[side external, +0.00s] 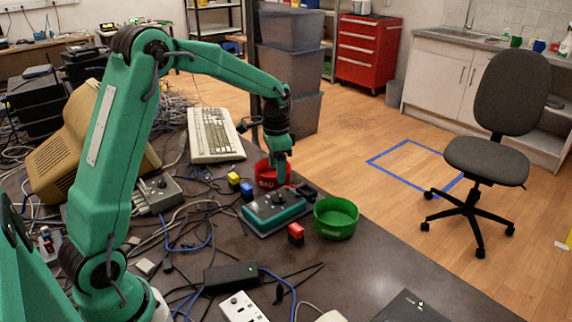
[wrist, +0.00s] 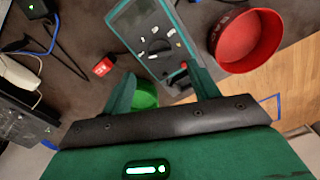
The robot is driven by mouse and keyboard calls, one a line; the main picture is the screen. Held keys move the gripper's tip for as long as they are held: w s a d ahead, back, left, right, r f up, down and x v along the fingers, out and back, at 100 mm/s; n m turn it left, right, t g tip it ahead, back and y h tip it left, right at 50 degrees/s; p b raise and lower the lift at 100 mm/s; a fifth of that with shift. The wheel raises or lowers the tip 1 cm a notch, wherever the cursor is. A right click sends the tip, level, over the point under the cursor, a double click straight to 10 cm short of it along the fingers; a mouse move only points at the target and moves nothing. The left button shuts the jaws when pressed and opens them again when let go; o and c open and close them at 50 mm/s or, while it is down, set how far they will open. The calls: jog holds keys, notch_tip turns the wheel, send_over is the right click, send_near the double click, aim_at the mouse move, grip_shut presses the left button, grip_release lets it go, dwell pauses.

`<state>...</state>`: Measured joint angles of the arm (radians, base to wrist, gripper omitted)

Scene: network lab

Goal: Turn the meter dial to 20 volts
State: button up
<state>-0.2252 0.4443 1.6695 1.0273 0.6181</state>
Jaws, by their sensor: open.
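The meter (side external: 262,222) is a teal-edged grey box lying on the dark table; it also shows in the wrist view (wrist: 135,22). Its dark round dial (wrist: 157,46) has small white labels around it, too small to read, so I cannot tell its setting. In the side view the dial (side external: 277,197) is a small dark knob on the meter's top. My gripper (side external: 281,158) hangs above the meter's far end. In the wrist view my gripper (wrist: 159,73) is open, its two fingers apart below the dial in the picture, with nothing visibly held.
A red bowl (side external: 268,178) and a green bowl (side external: 335,225) stand close to the meter. Cables, a keyboard (side external: 215,137) and a black adapter (side external: 232,276) clutter the table.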

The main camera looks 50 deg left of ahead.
aim_at(277, 193)
jog(key=shift+f, duration=3.7)
jog(key=c, duration=1)
